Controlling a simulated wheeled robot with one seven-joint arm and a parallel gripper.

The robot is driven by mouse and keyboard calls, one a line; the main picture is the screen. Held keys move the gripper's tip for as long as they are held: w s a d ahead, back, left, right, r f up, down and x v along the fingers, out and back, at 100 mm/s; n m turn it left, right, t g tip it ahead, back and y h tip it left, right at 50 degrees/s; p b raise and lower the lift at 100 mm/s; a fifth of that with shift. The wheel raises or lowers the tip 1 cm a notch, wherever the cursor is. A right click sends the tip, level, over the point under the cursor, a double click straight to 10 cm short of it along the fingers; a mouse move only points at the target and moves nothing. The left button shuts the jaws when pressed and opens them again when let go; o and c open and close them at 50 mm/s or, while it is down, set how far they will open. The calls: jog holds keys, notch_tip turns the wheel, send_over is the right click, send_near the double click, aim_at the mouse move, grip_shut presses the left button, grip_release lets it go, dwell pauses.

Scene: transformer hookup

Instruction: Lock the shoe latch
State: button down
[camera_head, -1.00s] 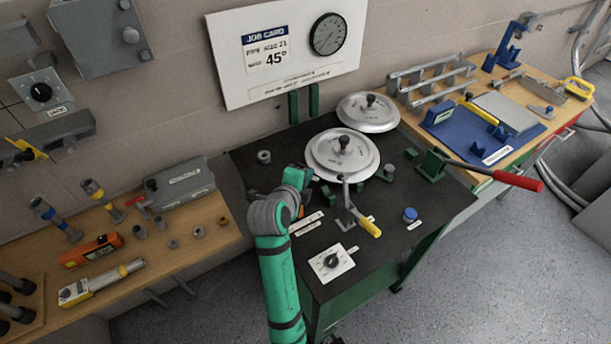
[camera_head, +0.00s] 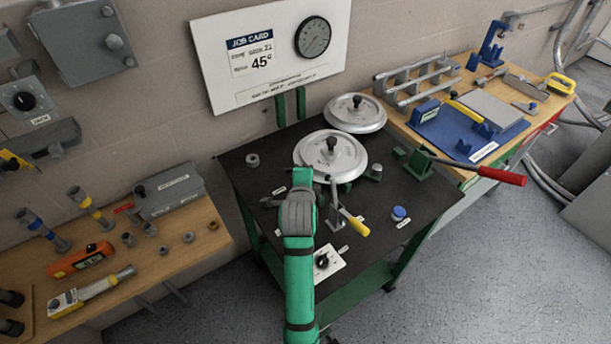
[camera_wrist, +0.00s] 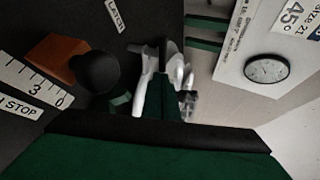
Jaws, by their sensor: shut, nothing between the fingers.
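In the wrist view a black round knob (camera_wrist: 97,72) sits against an orange block (camera_wrist: 58,57) on the dark bench top. A white label reading LATCH (camera_wrist: 115,14) lies beyond them, and I cannot tell for sure which part is the latch or how it is set. My gripper (camera_wrist: 163,50) is shut and empty, to the right of the knob and apart from it. In the head view my green arm hides the gripper and the orange block.
A white scale strip (camera_wrist: 30,85) and STOP label lie left of the block. On the bench (camera_head: 400,225) stand a silver round plate (camera_head: 345,160), a yellow-handled lever (camera_head: 355,225), a blue button (camera_head: 399,213) and a dial plate (camera_head: 325,262). A red-handled lever (camera_head: 500,175) juts out right.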

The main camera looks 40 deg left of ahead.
jog(key=shift+w, duration=0.5)
jog(key=shift+s+a, duration=0.1)
dwell(0.6)
jog(key=shift+s+a, duration=0.45)
jog(key=shift+a, duration=0.05)
